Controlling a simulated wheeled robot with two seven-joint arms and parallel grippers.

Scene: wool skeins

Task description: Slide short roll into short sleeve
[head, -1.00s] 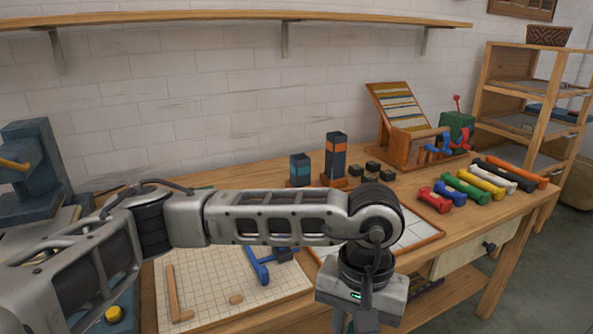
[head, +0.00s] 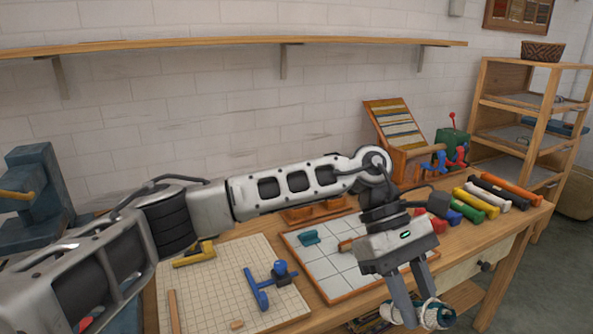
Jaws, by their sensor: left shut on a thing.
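My left gripper (head: 416,307) points down at the lower right in the head view, past the table's front side. It is shut on a small white and teal roll (head: 436,315), which shows at its fingertips; the fingers hide part of it. Whether this is the short roll I cannot tell for sure. The sleeves at the back of the table are hidden behind my left arm; only low wooden bases (head: 303,215) show below it. My right gripper is out of view.
Several coloured rolls, including a yellow one (head: 475,203), lie at the table's right end. A white gridded tray (head: 330,268) and a cream gridded board (head: 210,290) with tools lie in front. A tilted sample rack (head: 397,122) stands behind. An open shelf (head: 535,100) is at right.

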